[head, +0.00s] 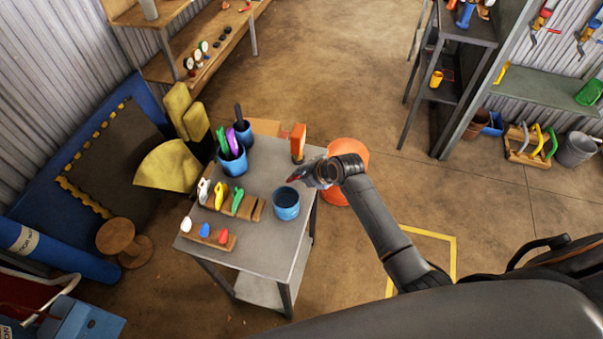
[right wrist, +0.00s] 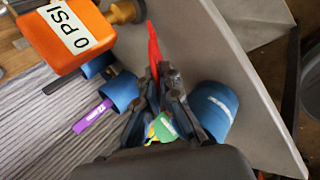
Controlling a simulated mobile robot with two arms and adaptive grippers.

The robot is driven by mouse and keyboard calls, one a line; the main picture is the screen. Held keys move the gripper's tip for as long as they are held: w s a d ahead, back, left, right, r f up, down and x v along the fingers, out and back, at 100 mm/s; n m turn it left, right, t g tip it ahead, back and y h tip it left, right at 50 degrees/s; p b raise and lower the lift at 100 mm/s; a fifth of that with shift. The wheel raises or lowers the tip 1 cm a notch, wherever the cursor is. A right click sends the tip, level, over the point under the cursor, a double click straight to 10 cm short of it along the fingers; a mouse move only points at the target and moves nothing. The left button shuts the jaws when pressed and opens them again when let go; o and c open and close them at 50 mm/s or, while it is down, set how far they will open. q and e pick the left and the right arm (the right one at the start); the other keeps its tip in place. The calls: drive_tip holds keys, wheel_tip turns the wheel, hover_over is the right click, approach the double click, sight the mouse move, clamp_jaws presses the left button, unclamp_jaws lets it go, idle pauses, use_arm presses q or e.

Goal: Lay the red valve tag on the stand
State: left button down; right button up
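My right gripper (head: 297,181) is above the right side of the grey table. In the right wrist view the gripper (right wrist: 163,80) is shut on a thin red piece, seemingly the red valve tag (right wrist: 153,42), seen edge-on and sticking out past the fingertips. In the head view only a bit of red shows at the fingertips. A wooden stand (head: 258,211) on the table carries white, yellow and green tags, with a bare stretch at its right end. A lower wooden rack (head: 231,243) in front holds white, blue and red pieces. My left gripper is not in view.
A blue cup (head: 286,204) stands right of the stand, close below my right gripper. Blue cups with markers (head: 232,162) and an orange gauge box reading 0 PSI (head: 298,141) stand further back. An orange bucket (head: 347,152) is beyond the table's right edge.

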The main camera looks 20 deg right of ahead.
drive_tip(key=o, duration=0.4)
drive_tip(key=shift+o, duration=0.2)
drive_tip(key=shift+p+v, duration=0.75)
drive_tip(key=shift+p, duration=0.1)
drive_tip(key=shift+p+v, duration=2.6)
drive_tip(key=shift+v, duration=0.2)
drive_tip(key=s+d+f+m+g+h+b, duration=0.15)
drive_tip(key=s+f+m+b, duration=0.45)
drive_tip(key=f, duration=0.8)
drive_tip(key=s+d+f+m+g+h+b, duration=0.15)
drive_tip(key=s+f+m, duration=0.25)
drive_tip(key=s+f, duration=0.7)
drive_tip(key=s+f+m+g+b, duration=0.1)
drive_tip(key=s+f+m+b, duration=0.2)
drive_tip(key=s+f, duration=0.8)
drive_tip(key=s+d+f+m+g+b, duration=0.1)
drive_tip(key=s+f+m+g+b, duration=0.1)
drive_tip(key=s+f+m, duration=0.5)
drive_tip(key=s+f+b, duration=0.1)
drive_tip(key=s+f, duration=0.3)
drive_tip(key=s, duration=0.5)
drive_tip(key=shift+s+d+m+h+b, duration=0.2)
drive_tip(key=shift+s+m+h+b, duration=0.1)
drive_tip(key=shift+s+m+b, duration=0.1)
